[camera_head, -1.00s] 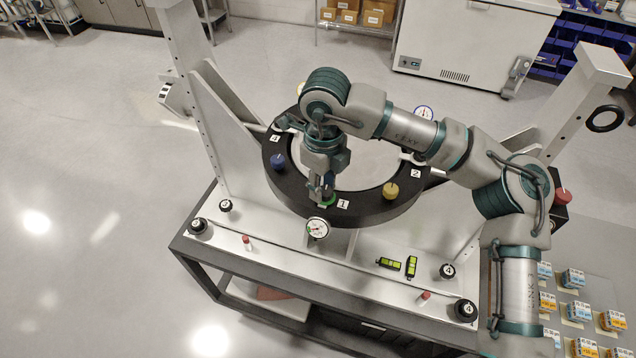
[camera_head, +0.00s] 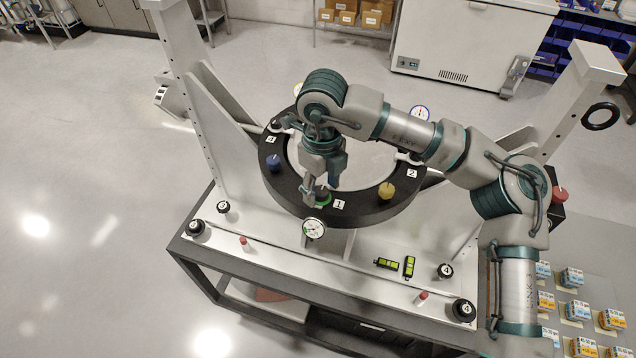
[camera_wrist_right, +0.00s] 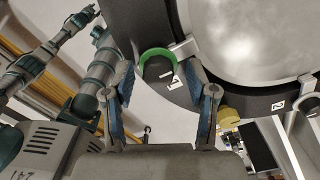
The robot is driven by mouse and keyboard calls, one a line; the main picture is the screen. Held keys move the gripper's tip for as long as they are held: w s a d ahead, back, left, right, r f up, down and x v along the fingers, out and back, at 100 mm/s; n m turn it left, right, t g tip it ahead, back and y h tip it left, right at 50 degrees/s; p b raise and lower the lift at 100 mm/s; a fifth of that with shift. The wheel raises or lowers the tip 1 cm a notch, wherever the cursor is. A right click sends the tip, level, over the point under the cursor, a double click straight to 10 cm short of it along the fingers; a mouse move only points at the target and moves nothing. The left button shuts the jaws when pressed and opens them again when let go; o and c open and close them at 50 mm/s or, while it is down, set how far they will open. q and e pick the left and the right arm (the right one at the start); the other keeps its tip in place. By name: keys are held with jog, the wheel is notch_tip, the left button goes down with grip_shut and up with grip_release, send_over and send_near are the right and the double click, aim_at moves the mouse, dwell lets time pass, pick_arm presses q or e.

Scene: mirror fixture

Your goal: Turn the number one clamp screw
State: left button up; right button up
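The number one clamp screw is a green knob (camera_head: 323,197) on the front of the black ring (camera_head: 372,209), beside the label "1" (camera_head: 339,204). It shows as a green round rim (camera_wrist_right: 143,66) in the right wrist view. My right gripper (camera_head: 322,188) points down at it from above, with its fingers on either side. In the right wrist view my right gripper (camera_wrist_right: 168,92) has its blue-padded fingers wide apart, and the green knob lies ahead between the tips. I see no contact. My left gripper cannot be made out in either view.
A dial gauge (camera_head: 314,229) sits just in front of the green knob. A blue knob (camera_head: 275,162) and a yellow knob (camera_head: 386,190) are on the ring to either side. White posts flank the ring. Spirit levels (camera_head: 409,266) and black knobs lie on the base plate.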

aim_at(322, 189)
jog(key=shift+d, duration=0.1)
jog(key=shift+w+r, duration=0.1)
jog(key=shift+r, duration=0.05)
notch_tip(322, 189, up, 12)
dwell(0.4)
jog(key=shift+f, duration=0.25)
